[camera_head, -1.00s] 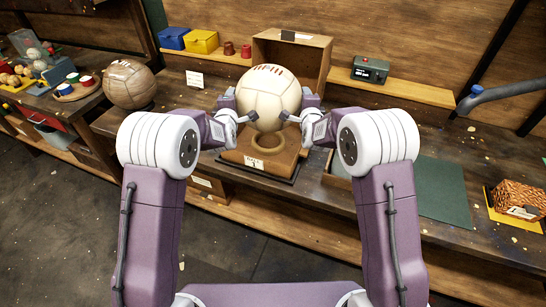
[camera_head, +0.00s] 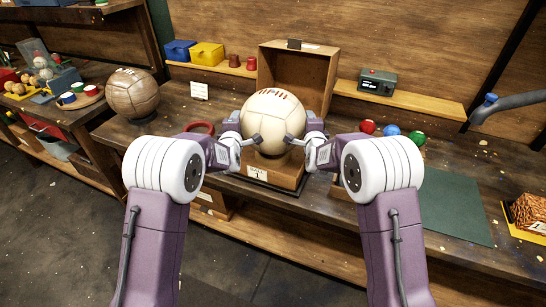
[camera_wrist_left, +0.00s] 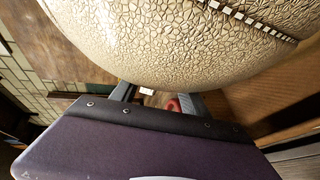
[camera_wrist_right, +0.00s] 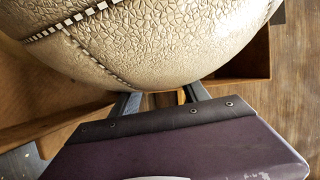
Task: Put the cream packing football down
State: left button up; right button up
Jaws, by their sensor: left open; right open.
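The cream football (camera_head: 272,115) with dark lacing on top is between my two grippers, at the wooden stand (camera_head: 288,172) labelled "BALL 1". Its underside hides most of the stand's ring, so I cannot tell whether it fully rests there. My left gripper (camera_head: 250,142) is at its left side and my right gripper (camera_head: 297,142) at its right side, both with jaws open. The ball's crackled surface fills the top of the left wrist view (camera_wrist_left: 180,40) and of the right wrist view (camera_wrist_right: 150,40), close above the open fingers.
An open wooden box (camera_head: 299,72) stands behind the ball. A brown ball (camera_head: 130,93) sits to the left, and a red ring (camera_head: 200,127) lies nearer. Red (camera_head: 367,127), blue (camera_head: 391,130) and green (camera_head: 417,138) round things are right. A green mat (camera_head: 455,210) is bare.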

pick_arm(q)
jog(key=shift+d+f+b, duration=0.15)
jog(key=shift+f+b, duration=0.2)
jog(key=shift+f, duration=0.2)
jog(key=shift+d+f+b, duration=0.15)
jog(key=shift+f+b, duration=0.2)
jog(key=shift+f, duration=0.2)
jog(key=shift+o, duration=0.3)
jog(key=shift+a, duration=0.5)
jog(key=o, duration=0.4)
pick_arm(e)
jog(key=shift+d+f, duration=0.25)
jog(key=shift+f, duration=0.85)
jog(key=o, duration=0.5)
jog(key=shift+s+d, duration=0.1)
pick_arm(q)
jog(key=shift+s+a+f, duration=0.1)
jog(key=shift+s+f, duration=0.05)
